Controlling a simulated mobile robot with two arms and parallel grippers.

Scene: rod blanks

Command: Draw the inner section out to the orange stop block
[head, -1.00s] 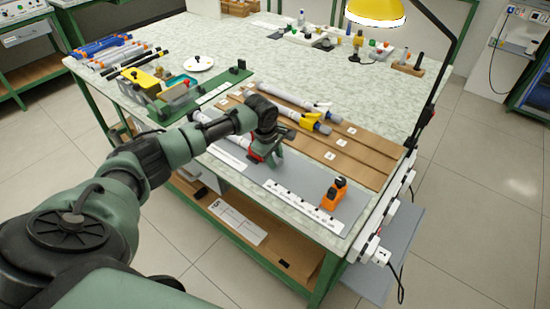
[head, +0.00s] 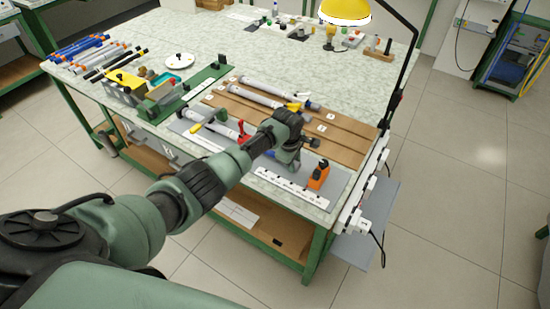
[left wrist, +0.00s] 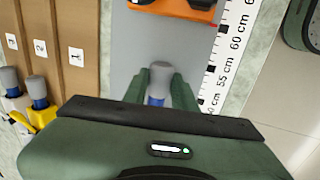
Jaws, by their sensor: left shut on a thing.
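My left gripper (head: 288,163) is shut on the inner section, whose grey end cap (left wrist: 161,72) and blue band (left wrist: 156,100) show between the fingers in the left wrist view. The gripper itself shows there too (left wrist: 160,88). In the head view the outer tube (head: 222,129) lies to the left, with a red lever (head: 243,133) at its near end. The orange stop block (head: 318,176) stands just right of the gripper; it also shows in the left wrist view (left wrist: 180,9), with a gap before the cap. My forearm hides part of the tube. My right gripper is not in view.
A white scale strip (head: 290,188) runs along the front, also in the left wrist view (left wrist: 229,45). A brown grooved rack (head: 340,145) behind holds other tubes (head: 262,90) with yellow levers. A lamp (head: 345,11) overhangs the back right.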

